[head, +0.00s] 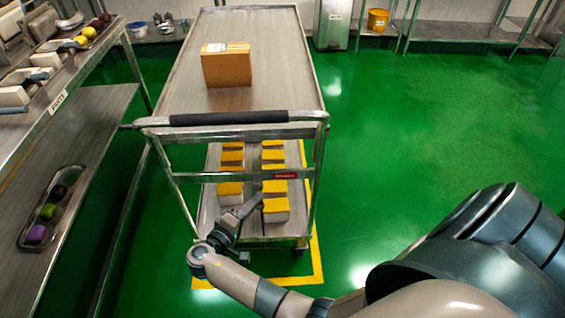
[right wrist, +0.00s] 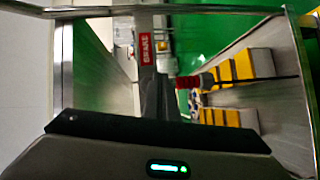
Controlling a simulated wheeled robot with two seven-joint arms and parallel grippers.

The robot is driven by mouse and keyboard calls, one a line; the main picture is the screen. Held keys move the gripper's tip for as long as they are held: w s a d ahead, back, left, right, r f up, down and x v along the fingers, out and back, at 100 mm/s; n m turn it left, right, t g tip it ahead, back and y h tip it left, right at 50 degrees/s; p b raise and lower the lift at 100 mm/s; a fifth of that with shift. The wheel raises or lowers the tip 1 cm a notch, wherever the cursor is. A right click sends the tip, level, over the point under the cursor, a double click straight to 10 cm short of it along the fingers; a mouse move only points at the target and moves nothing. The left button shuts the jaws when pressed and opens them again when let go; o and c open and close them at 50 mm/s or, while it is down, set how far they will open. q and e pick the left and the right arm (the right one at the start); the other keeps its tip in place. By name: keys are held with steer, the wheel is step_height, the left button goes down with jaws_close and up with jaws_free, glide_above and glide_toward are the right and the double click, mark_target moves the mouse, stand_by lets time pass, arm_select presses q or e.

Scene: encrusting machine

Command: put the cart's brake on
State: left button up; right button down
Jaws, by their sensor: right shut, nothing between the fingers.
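The steel cart (head: 185,75) stands in the middle of the head view, its dark push handle (head: 228,118) towards me. A small red label (head: 285,176) is on its crossbar; in the right wrist view the red label reads BRAKE (right wrist: 145,48). A red-gripped lever (right wrist: 188,82) on a thin rod lies just right of my right gripper's fingers in the right wrist view. My right gripper (head: 257,203) is shut and empty, at the near end of the cart's lower shelf. I cannot tell whether it touches the lever. My left gripper is out of view.
A cardboard box (head: 227,66) stands on the cart's top and several yellow-topped boxes (head: 275,188) on its lower shelf. A steel rack (head: 75,135) with trays stands close on the left. Yellow floor tape (head: 317,262) borders the cart. Green floor is open to the right.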

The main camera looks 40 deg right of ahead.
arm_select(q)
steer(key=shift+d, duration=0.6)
arm_select(e)
steer(key=s+d+r, duration=0.5)
steer(key=s, duration=0.2)
steer(key=shift+s+r, duration=0.15)
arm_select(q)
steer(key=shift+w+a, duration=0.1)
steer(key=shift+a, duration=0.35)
arm_select(e)
steer(key=shift+d, duration=0.1)
